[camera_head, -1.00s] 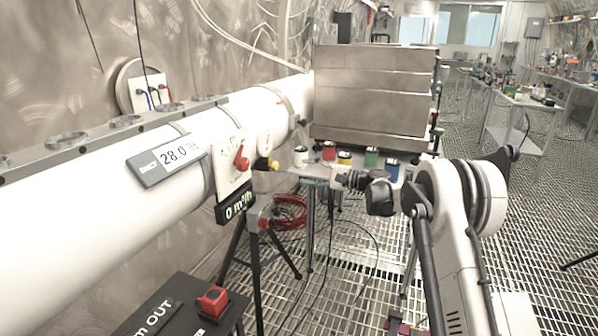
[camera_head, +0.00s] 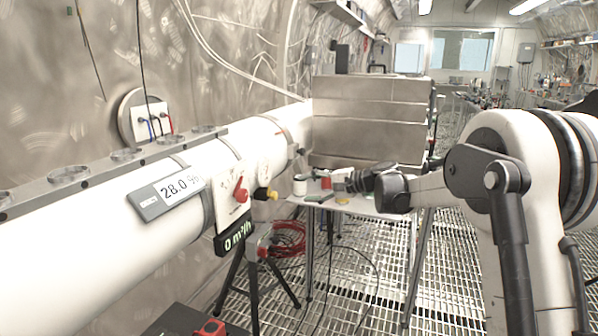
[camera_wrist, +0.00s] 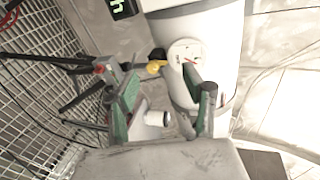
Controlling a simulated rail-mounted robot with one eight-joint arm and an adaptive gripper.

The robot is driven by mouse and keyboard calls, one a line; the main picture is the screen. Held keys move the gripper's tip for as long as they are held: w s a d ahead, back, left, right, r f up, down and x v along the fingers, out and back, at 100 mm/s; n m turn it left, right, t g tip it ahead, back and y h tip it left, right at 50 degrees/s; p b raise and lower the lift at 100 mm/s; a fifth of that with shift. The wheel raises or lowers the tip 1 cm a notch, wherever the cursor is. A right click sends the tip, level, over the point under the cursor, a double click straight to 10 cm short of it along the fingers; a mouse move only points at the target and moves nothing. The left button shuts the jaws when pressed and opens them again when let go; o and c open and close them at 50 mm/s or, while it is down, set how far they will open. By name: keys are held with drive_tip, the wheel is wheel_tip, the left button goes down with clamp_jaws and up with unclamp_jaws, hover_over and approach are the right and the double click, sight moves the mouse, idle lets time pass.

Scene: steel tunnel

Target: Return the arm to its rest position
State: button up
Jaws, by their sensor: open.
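My gripper (camera_head: 325,195) is open, with green pads on its fingers. It is over the small table (camera_head: 372,211) beside the white pipe, and my arm reaches to it from the right. In the wrist view the two fingers (camera_wrist: 160,85) stand apart. A white container (camera_wrist: 154,118) shows between them, but I cannot tell how far beyond them it is. In the head view the white container (camera_head: 299,186) stands at the table's left end, left of my gripper. A red container (camera_head: 326,183) is just behind the gripper. My wrist hides the table behind it.
A tripod (camera_head: 254,275) and a coiled red hose (camera_head: 289,238) are below. A steel cabinet (camera_head: 368,120) stands behind the table.

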drive_tip(key=s+d+r+n+h+p, duration=0.1)
drive_tip(key=s+d+r+h, duration=0.1)
drive_tip(key=s, duration=0.7)
drive_tip(key=s+d+r+n+h+p, duration=0.1)
drive_tip(key=s+d+r+h, duration=0.15)
drive_tip(key=s, duration=0.65)
drive_tip(key=s+d+r+n+h+p, duration=0.1)
drive_tip(key=s+d+r+h+p, duration=0.15)
drive_tip(key=s, duration=0.65)
drive_tip(key=s+d+f+n+h, duration=0.1)
drive_tip(key=s+d+h, duration=0.1)
drive_tip(key=s, duration=0.5)
drive_tip(key=s+d+f+n+h+p, duration=0.1)
drive_tip(key=s+d, duration=0.3)
drive_tip(key=s, duration=0.4)
drive_tip(key=s+d+f+n+h+p, duration=0.1)
drive_tip(key=s+d+f+h, duration=0.2)
drive_tip(key=s, duration=0.4)
drive_tip(key=shift+s+d+f+t, duration=0.25)
drive_tip(key=shift+d+t, duration=0.1)
drive_tip(key=shift+t, duration=0.05)
drive_tip(key=shift+c, duration=0.2)
